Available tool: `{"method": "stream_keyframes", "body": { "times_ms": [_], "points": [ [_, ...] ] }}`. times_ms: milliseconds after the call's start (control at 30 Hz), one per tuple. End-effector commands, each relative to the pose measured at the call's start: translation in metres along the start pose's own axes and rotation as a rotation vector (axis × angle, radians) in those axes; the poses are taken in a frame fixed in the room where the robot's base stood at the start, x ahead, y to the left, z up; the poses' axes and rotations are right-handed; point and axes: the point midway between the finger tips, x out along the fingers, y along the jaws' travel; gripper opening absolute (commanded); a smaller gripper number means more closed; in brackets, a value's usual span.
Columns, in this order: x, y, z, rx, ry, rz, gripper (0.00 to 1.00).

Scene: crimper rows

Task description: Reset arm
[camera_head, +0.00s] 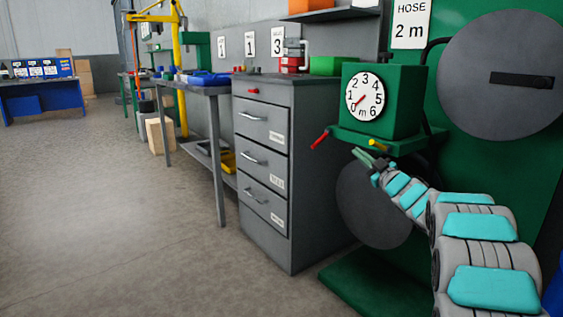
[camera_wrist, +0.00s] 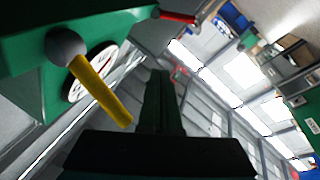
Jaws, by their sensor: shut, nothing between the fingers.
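My gripper (camera_head: 362,156) is at the end of my grey and turquoise arm, in front of the green machine with the dial. It is shut and empty; the wrist view shows its dark fingers together (camera_wrist: 162,95). A yellow lever (camera_head: 379,145) is just above and right of the fingertips. In the wrist view the yellow lever (camera_wrist: 103,92) is close on the left, with a grey ball at its base. I cannot tell if the gripper touches it. A red lever (camera_head: 320,139) sticks out left of the machine and also shows at the top of the wrist view (camera_wrist: 177,17).
The green dial box (camera_head: 407,95) has a white dial (camera_head: 365,97) with a red pointer. A grey drawer cabinet (camera_head: 262,160) stands left of it, then a workbench (camera_head: 190,88). A large grey disc (camera_head: 500,110) is at the right. Open floor (camera_head: 110,220) lies left.

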Motion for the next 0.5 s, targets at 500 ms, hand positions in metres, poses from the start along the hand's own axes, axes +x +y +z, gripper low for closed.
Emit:
{"method": "stream_keyframes", "body": {
  "times_ms": [500],
  "points": [
    [-0.122,0.002,0.014,0.149,-0.731,0.312,0.00]
  ]
}}
